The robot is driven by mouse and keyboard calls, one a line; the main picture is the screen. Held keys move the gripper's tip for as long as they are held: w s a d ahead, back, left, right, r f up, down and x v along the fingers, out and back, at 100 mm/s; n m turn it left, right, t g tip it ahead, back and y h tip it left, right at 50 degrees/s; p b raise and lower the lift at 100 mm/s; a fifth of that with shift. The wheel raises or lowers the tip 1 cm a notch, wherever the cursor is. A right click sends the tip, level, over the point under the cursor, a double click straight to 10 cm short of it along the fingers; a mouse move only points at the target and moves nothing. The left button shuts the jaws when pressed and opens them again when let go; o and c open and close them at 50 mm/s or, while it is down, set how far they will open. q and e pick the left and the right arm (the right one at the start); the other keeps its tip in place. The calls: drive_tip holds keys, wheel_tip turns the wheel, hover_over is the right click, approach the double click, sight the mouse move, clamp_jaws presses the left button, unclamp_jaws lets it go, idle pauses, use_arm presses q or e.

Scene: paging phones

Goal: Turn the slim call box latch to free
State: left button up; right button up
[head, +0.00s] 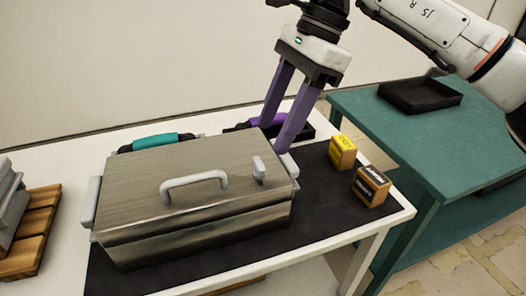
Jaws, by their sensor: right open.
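A wide brushed-metal box (140,245) with a lid stands on the dark mat. Its lid carries an arched grey handle (194,183) and a small upright grey knob (259,169) near the right side; I cannot tell whether the knob is the latch. My right gripper (273,138) points down behind the box's back right corner, its two purple fingers spread apart. A purple item (266,118) and a teal item (155,141) show behind the box, mostly hidden. No slim call box can be told for sure. My left gripper is out of view.
Two small blocks, one with a yellow label (343,152) and one with a dark label (371,186), stand on the mat (319,192) at right. A green table (400,140) with a black tray (420,94) stands beyond. Wooden slats (36,223) lie at left.

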sight(259, 162)
drive_tip(key=x, duration=0.6)
drive_tip(key=shift+a+f, duration=0.15)
drive_tip(key=shift+f, duration=0.05)
drive_tip(key=shift+c, duration=0.3)
drive_tip(key=c, duration=1)
